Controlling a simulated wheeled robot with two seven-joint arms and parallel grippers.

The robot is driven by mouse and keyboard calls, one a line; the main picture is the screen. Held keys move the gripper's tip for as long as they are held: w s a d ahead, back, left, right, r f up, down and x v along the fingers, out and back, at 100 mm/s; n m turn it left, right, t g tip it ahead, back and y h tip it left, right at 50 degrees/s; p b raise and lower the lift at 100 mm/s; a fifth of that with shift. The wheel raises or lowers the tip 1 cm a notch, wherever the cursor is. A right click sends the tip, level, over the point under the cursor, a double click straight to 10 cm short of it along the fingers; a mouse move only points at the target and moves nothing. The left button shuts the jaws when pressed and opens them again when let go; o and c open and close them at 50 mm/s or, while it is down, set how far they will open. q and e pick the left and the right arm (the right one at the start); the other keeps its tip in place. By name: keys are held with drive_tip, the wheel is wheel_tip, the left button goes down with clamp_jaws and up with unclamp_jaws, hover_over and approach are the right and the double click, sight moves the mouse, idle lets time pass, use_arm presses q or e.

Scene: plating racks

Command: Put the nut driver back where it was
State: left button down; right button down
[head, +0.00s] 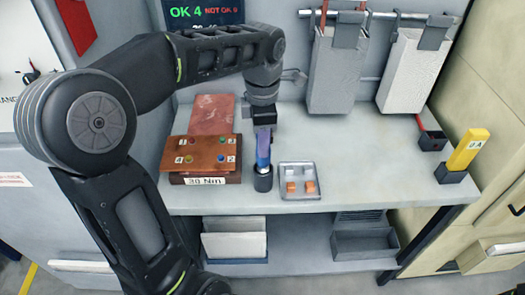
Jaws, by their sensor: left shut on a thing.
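My left arm reaches in from the left and across. My left gripper (263,119) points down and is shut on the nut driver (263,150), which has a blue-violet handle and stands about upright. Its lower end is at a dark round holder (263,181) near the front of the grey bench. I cannot tell how deep it sits in the holder. The gripper hides the top of the driver. My right gripper is not in view.
A brown block with coloured dots and a "30 Nm" label (206,181) stands close left of the holder. A small tray (300,193) with orange pieces lies close right. A yellow-handled tool (467,150) stands at the far right. Bench (370,165) is clear centre-right.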

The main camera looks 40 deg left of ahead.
sight(263, 167)
use_arm(q)
wheel_tip(263, 167, down, 3)
drive_tip(key=shift+f, duration=0.35)
drive_tip(key=shift+f, duration=0.2)
drive_tip(key=c, duration=1)
unclamp_jaws()
drive_tip(key=shift+c, duration=0.2)
drive_tip(key=shift+r, duration=0.1)
